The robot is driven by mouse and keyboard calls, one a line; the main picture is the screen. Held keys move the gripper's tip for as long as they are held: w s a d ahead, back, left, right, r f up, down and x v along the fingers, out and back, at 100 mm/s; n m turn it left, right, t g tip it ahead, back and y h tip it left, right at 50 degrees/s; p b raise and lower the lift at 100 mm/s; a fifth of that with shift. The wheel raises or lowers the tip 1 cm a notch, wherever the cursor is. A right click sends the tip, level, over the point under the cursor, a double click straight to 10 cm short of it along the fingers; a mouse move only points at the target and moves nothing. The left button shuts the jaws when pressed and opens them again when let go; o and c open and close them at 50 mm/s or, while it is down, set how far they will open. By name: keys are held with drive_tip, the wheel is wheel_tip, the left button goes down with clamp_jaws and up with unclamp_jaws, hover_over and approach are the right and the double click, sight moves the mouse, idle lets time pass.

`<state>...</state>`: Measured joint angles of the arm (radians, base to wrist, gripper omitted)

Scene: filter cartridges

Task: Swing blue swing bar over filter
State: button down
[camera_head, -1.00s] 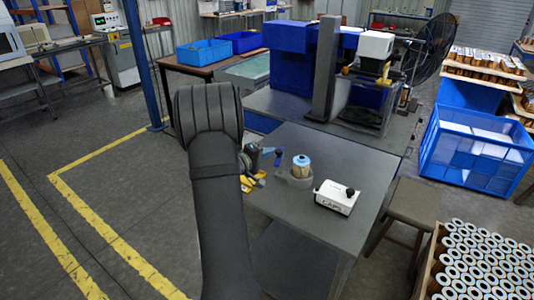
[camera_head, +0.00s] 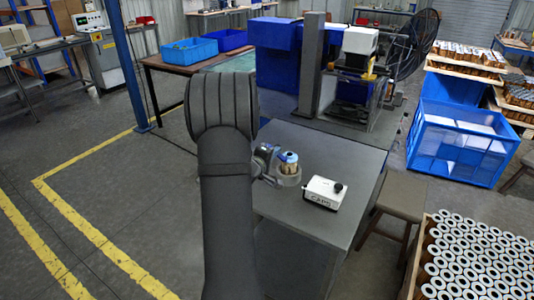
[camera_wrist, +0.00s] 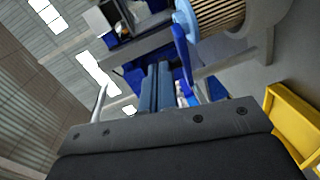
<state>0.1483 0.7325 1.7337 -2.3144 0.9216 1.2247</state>
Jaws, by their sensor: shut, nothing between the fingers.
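The filter (camera_head: 289,165) stands upright in a grey round holder (camera_head: 290,181) on the grey table, with a light blue ring on top. In the wrist view the pleated filter (camera_wrist: 220,14) is at the top right, tilted by the camera angle. A blue bar (camera_wrist: 183,52), which looks like the swing bar, runs down from beside the blue ring, just right of my fingers. My gripper (camera_wrist: 155,85) is shut and empty, close beside the bar; I cannot tell whether they touch. In the head view my gripper (camera_head: 272,158) is just left of the filter, partly behind my arm.
A white box (camera_head: 322,194) marked with dark letters stands right of the filter. A yellow part (camera_wrist: 294,122) shows at the wrist view's right edge. The table's front is clear. A stool (camera_head: 403,202) and a crate of cartridges (camera_head: 418,265) are at the right.

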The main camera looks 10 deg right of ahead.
sight(284, 157)
drive_tip(key=shift+w+d, duration=0.2)
drive_tip(key=shift+d, duration=0.85)
drive_tip(key=shift+w+d, duration=0.2)
drive_tip(key=shift+d, duration=0.85)
drive_tip(key=shift+a, duration=0.1)
